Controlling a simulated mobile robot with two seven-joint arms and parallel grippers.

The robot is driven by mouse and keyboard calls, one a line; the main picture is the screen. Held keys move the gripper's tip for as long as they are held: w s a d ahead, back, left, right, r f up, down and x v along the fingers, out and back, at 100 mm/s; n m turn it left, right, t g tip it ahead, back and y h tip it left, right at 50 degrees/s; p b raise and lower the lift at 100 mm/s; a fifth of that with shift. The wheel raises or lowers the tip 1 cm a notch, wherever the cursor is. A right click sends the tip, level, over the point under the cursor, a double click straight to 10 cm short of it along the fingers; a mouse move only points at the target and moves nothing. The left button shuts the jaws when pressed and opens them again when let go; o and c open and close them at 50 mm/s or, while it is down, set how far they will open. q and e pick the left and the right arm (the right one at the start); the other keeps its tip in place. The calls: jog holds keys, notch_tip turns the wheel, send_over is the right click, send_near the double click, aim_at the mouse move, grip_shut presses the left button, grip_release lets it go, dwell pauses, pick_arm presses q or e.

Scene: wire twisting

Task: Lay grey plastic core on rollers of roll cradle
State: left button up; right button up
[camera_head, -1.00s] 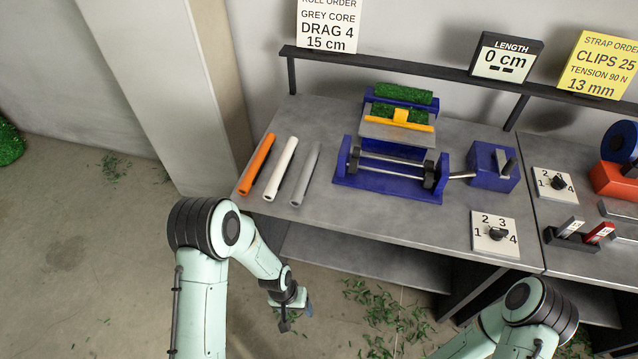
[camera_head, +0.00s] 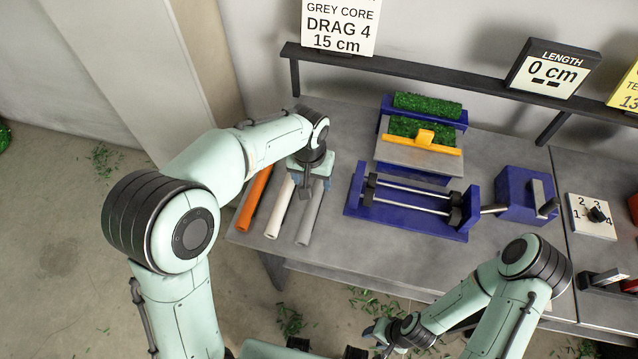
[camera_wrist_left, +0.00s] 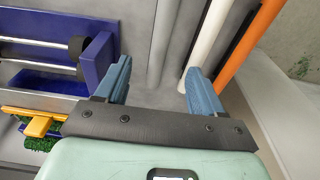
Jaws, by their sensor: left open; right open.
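The grey plastic core (camera_head: 311,214) lies on the table at the left, beside the white core (camera_head: 281,212) and the orange core (camera_head: 254,200). My left gripper (camera_head: 305,186) is open above the far part of the cores and hides some of them. In the left wrist view, the grey core (camera_wrist_left: 163,40) lies between the open blue fingertips (camera_wrist_left: 157,80), with nothing gripped. The blue roll cradle (camera_head: 410,212) with its two metal rollers (camera_head: 414,194) is to the right of the cores, and its rollers are bare. My right gripper (camera_head: 386,336) is open and empty in front of the table.
A turf feeder with a yellow clamp (camera_head: 425,138) stands behind the cradle. A blue crank box (camera_head: 522,196) and a dial plate (camera_head: 592,215) are to the right. A shelf bar carries a sign (camera_head: 340,25) and a length display (camera_head: 553,70).

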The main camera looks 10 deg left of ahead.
pick_arm(q)
notch_tip(320, 180, down, 2)
jog(key=w, duration=0.1)
send_over(314, 198)
jog(key=f, duration=0.3)
jog(key=s+f, duration=0.1)
jog(key=f, duration=0.1)
jog(key=shift+d+f, duration=0.1)
jog(key=shift+f, duration=0.15)
jog(key=shift+w+f, duration=0.25)
jog(key=shift+f, duration=0.25)
jog(key=f, duration=0.4)
jog(key=shift+w+f, duration=0.25)
jog(key=shift+f, duration=0.15)
jog(key=c, duration=1.2)
